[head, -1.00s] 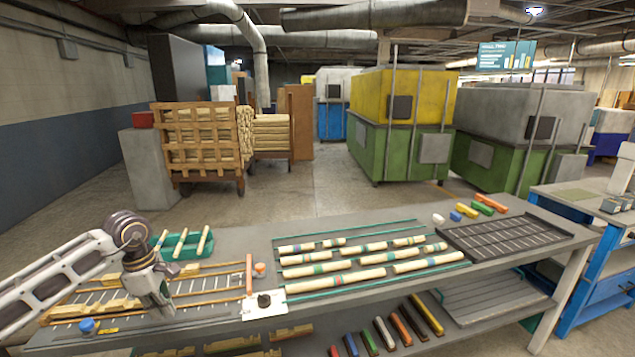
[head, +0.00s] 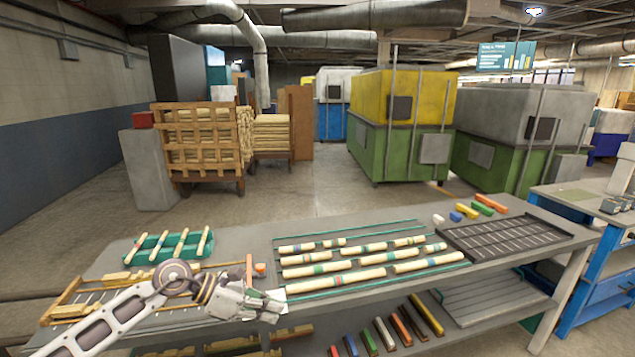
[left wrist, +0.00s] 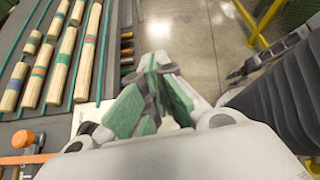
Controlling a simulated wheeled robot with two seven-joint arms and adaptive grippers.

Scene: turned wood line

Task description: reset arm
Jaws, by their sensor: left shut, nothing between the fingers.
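My left gripper (head: 272,306) is over the front edge of the workbench (head: 385,288), by the white card there. It is shut and empty. In the left wrist view its green-padded fingers (left wrist: 158,75) come together over the floor beside the bench, with nothing between them. What looks like the end of my right arm (left wrist: 243,70) shows small and dark at the right of the left wrist view. Its jaws are too small to read, and it does not show in the head view.
Striped wooden rods (head: 335,271) lie in rows just right of my left gripper. A green tray (head: 150,252) with several rods stands at the back left. A dark slotted tray (head: 505,237) lies at the right. A lower shelf holds several coloured bars (head: 400,330).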

